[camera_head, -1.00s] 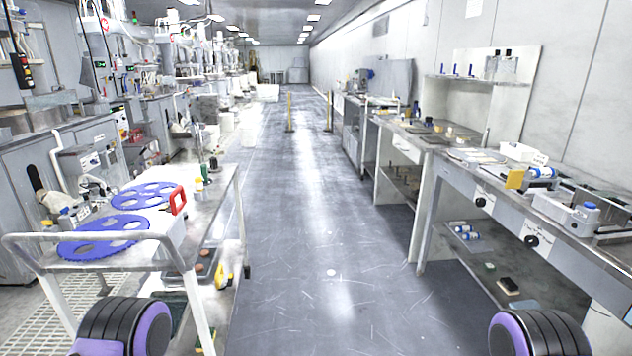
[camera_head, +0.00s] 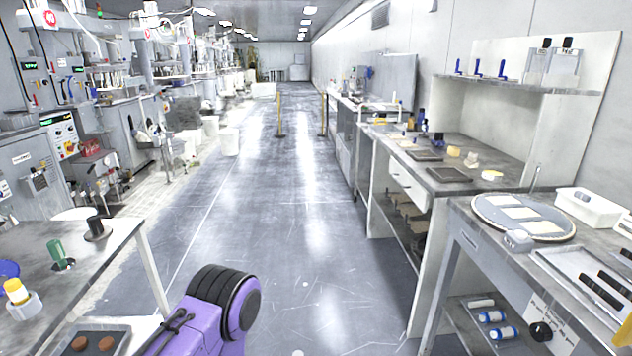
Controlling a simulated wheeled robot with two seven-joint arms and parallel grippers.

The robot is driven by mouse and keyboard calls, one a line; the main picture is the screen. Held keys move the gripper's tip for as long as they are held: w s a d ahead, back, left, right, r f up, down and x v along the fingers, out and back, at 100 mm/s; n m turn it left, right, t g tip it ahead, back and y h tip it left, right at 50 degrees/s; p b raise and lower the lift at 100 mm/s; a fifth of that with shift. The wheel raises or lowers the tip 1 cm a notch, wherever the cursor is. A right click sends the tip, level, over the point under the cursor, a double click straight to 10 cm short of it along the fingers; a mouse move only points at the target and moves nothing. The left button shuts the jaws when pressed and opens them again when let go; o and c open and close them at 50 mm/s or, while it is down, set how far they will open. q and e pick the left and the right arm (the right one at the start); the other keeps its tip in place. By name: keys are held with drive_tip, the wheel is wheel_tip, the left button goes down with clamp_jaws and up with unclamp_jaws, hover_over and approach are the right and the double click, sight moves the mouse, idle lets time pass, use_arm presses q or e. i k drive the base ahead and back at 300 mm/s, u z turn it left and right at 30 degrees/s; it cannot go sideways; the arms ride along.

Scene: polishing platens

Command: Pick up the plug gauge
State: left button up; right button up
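I cannot make out a plug gauge for certain. Small upright items stand on the near-left table (camera_head: 120,232): a green-handled piece (camera_head: 60,256), a black cylinder on a round base (camera_head: 97,229) and a yellow-capped white bottle (camera_head: 19,294). White cylinders with blue bands (camera_head: 491,317) lie on the lower shelf of the right bench. A purple and black part of my arm shows at the bottom, left of centre. Neither gripper's fingers are in view.
The right bench carries a round plate with white pieces (camera_head: 524,218), a white bin (camera_head: 592,209) and a slotted tray (camera_head: 590,280). A farther bench holds dark flat plates (camera_head: 450,174). The aisle floor (camera_head: 290,200) between is clear, with yellow posts (camera_head: 280,116) far off.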

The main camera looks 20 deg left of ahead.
sight(57, 250)
drive_tip(key=u, duration=0.35)
drive_tip(key=i, duration=1)
drive_tip(key=u, duration=0.7)
